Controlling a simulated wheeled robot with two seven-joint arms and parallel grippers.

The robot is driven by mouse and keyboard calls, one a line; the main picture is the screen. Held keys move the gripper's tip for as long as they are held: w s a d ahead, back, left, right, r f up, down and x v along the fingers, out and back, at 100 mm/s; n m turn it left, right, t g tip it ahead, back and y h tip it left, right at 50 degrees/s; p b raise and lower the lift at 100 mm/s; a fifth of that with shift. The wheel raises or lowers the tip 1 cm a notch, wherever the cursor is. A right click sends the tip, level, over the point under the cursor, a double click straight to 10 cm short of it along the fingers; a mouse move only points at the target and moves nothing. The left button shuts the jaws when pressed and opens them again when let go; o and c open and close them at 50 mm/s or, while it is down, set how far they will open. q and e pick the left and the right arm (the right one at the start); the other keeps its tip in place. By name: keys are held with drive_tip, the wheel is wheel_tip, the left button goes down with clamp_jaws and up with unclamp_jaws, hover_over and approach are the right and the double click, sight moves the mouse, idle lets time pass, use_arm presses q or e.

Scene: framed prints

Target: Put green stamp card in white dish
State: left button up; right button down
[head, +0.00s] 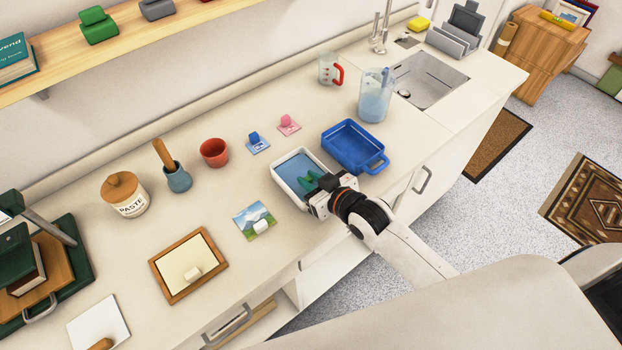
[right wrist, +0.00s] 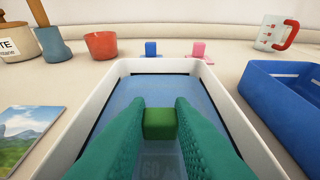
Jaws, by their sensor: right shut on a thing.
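The white dish (head: 279,181) stands on the counter with blue liquid or a blue bottom inside; its rim also shows in the right wrist view (right wrist: 83,120). My right gripper (head: 312,184) is over the dish's inside. In the right wrist view its teal fingers (right wrist: 159,125) are shut on the green block-shaped grip (right wrist: 160,123) of the green stamp card. The card under the grip is faint, with a pale "60" mark showing between the fingers. I cannot tell whether it touches the dish's bottom. My left gripper is not in view.
A blue tray (head: 376,166) stands close to the dish's right. Blue (head: 258,146) and pink (head: 288,126) stamp cards lie behind it. A landscape print (head: 246,221) with a white block lies to the left. A red pot (head: 214,152) and a jug (head: 375,97) stand farther back.

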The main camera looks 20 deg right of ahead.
drive_tip(key=shift+f, duration=0.1)
drive_tip(key=shift+s+f, duration=0.2)
drive_tip(key=shift+f, duration=0.35)
drive_tip(key=c, duration=1.3)
unclamp_jaws()
drive_tip(key=shift+s+f, duration=0.15)
drive_tip(key=shift+f, duration=0.05)
drive_tip(key=shift+o, duration=0.2)
drive_tip(key=shift+a+r, duration=0.1)
drive_tip(key=shift+r, duration=0.3)
drive_tip(key=shift+s+r, duration=0.15)
drive_tip(key=shift+r, duration=0.05)
drive_tip(key=r+v, duration=0.1)
drive_tip(key=v, duration=1)
drive_tip(key=shift+d+b, duration=0.25)
drive_tip(key=shift+b, duration=0.2)
